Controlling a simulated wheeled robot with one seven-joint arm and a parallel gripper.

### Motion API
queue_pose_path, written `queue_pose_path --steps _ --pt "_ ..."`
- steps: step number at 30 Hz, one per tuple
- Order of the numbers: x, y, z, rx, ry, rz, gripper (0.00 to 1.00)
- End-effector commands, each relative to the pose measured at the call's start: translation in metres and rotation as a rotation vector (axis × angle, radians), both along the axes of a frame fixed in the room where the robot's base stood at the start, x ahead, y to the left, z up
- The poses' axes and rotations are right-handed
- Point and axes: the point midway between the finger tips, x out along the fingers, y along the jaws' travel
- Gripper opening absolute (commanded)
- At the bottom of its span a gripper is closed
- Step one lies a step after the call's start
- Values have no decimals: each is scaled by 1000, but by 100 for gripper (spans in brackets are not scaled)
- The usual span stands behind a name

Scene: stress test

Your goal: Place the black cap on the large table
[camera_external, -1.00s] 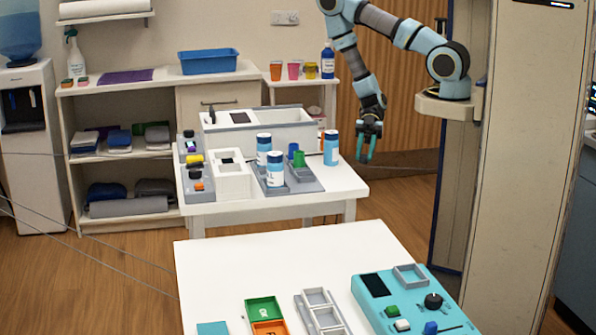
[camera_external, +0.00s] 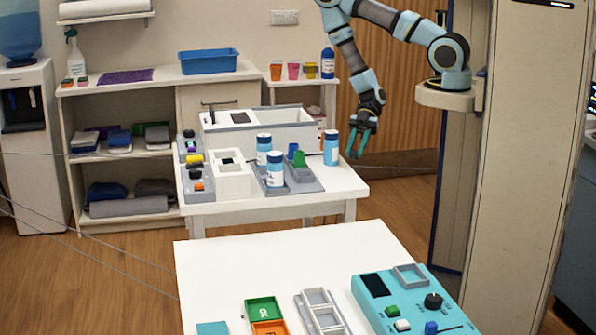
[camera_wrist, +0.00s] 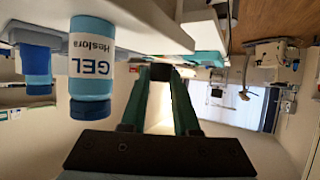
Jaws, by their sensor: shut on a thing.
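My gripper (camera_external: 355,154) hangs just right of the back white table (camera_external: 345,187), its teal fingers pointing down. In the wrist view my gripper (camera_wrist: 160,75) is shut on a small dark piece, the black cap (camera_wrist: 160,72), between its fingertips. The front white table (camera_external: 270,262), the larger-looking one, stands nearer the camera with a clear middle and back. Which of the two tables is called large is not marked.
A blue-and-white bottle (camera_external: 331,148) stands at the back table's right edge, close to my fingers; a gel bottle (camera_wrist: 91,65) shows close by in the wrist view. A teal control box (camera_external: 415,300), green tray (camera_external: 263,309) and grey tray (camera_external: 322,312) occupy the front table's near part.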

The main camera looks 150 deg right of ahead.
Motion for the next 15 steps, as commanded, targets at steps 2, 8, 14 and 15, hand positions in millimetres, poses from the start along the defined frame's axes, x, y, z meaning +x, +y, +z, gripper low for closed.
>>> queue_pose_path --steps 2,8,14,15 --pt "21 6 2 0 -1 7 0" --pt "58 12 -1 -2 -1 5 0" --pt "70 14 -1 -2 0 1 0" --pt "73 15 -1 -1 0 2 0"
